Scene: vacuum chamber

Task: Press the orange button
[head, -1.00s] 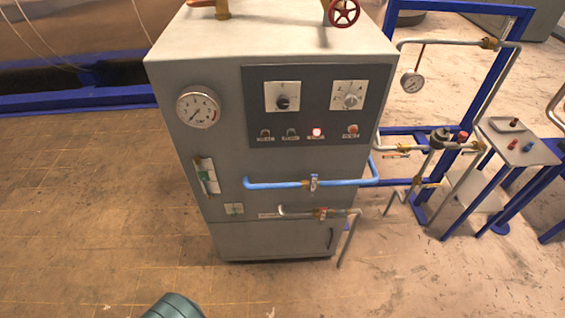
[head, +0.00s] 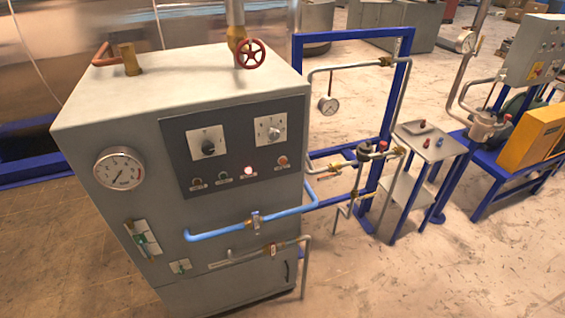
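The orange button (head: 283,161) is a small round orange-red knob at the right end of a row on the dark control panel (head: 225,184). The panel is on the front of a grey cabinet (head: 110,230). A glowing red light (head: 248,171) is just left of the button. Two darker small controls, one of them (head: 223,176), are further left. Two dial switches, the left one (head: 207,146) and the right one (head: 273,132), are above the row. Neither of my grippers is in view, and nothing covers the button.
A blue pipe (head: 220,231) and a grey pipe (head: 250,254) stick out from the cabinet front below the panel. A blue frame (head: 298,75) with pipes and a small table (head: 432,146) stand to the right. The floor (head: 430,275) at front right is clear.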

